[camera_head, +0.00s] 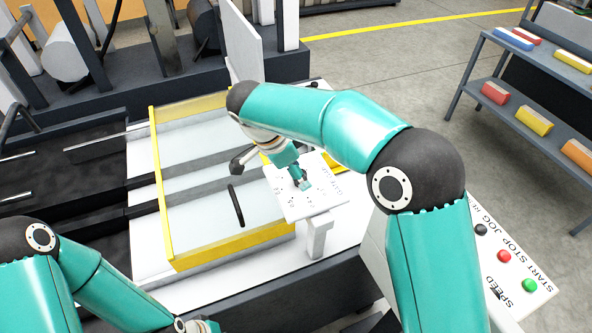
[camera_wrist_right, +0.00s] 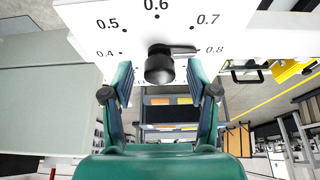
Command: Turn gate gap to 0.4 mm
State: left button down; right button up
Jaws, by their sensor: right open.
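The white gate gap dial plate (camera_head: 290,205) stands on a post beside the yellow-framed machine bed. In the right wrist view the dial plate (camera_wrist_right: 130,22) shows marks from 0.4 to 0.8. A black knob (camera_wrist_right: 158,68) sits in the middle, its grey pointer (camera_wrist_right: 184,50) aimed right at about the 0.8 mark. My right gripper (camera_wrist_right: 160,93) is open, with its fingers on either side of the knob and clear space between them and it. In the head view my right gripper (camera_head: 303,182) is at the plate and partly covers it. My left gripper's fingers are not visible.
A glass cover (camera_head: 205,150) with a yellow frame lies left of the dial. A control panel (camera_head: 515,275) with red and green buttons is at the right front. A rack (camera_head: 540,95) with coloured boxes stands at the far right. Open floor lies between.

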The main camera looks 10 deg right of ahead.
jog(key=c, duration=1.1)
jog(key=shift+a, duration=0.3)
grip_shut()
jog(key=shift+d, duration=0.25)
jog(key=shift+d+b, duration=0.1)
jog(key=shift+b, duration=0.2)
jog(key=shift+n, duration=0.3)
